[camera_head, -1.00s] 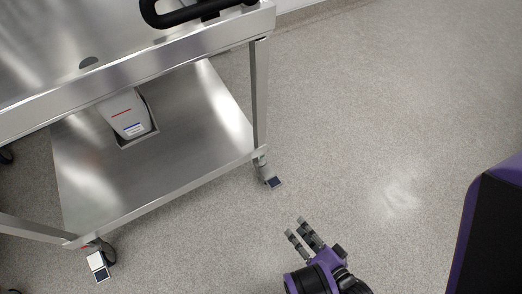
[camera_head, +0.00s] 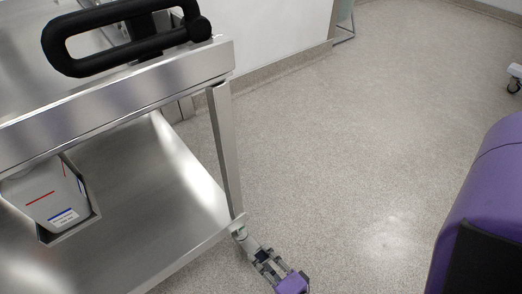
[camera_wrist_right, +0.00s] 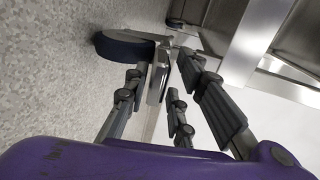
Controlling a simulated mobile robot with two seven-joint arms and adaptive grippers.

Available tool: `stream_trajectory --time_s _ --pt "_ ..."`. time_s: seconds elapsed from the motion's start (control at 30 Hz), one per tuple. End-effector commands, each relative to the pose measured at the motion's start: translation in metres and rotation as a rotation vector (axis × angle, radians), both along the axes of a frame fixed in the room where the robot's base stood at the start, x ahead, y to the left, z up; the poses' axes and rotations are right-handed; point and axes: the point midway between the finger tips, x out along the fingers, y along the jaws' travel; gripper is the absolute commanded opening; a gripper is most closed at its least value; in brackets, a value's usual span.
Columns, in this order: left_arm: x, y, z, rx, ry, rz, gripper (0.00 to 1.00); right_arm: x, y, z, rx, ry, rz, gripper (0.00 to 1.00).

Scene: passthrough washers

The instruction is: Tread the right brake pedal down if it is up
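The right brake pedal (camera_head: 262,256) is a small dark pad at the caster below the cart's right front leg. My right gripper (camera_head: 269,262) is low over the floor right at this pedal and partly covers it. In the right wrist view the caster wheel (camera_wrist_right: 124,45) is dark and the pedal (camera_wrist_right: 159,78) shows as a thin metal plate ahead of the fingers. The right gripper (camera_wrist_right: 165,95) has its fingers spread, with nothing held. Whether a finger touches the pedal, and whether the pedal is up or down, I cannot tell. My left gripper is not in view.
The steel cart (camera_head: 224,150) stands on the left, with a black handle (camera_head: 120,38) on top. A grey container (camera_head: 45,195) sits in its lower shelf (camera_head: 150,225). A wall (camera_head: 270,40) runs behind.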

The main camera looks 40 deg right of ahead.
Motion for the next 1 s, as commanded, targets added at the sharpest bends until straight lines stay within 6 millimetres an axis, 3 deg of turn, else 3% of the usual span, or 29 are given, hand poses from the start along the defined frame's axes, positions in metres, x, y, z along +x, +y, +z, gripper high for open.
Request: stream_trajectory --time_s 0.37,0.57,1.0 --pt "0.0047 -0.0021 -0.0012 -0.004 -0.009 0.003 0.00 0.0083 0.0001 -0.0020 -0.001 0.002 0.000 0.23" --pt "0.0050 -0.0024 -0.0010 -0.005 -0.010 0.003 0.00 0.0081 0.0003 -0.0018 -0.001 0.001 0.000 0.00" --pt "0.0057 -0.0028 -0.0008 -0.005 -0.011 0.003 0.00 0.0083 -0.0002 -0.0078 -0.003 -0.064 -0.004 0.00"
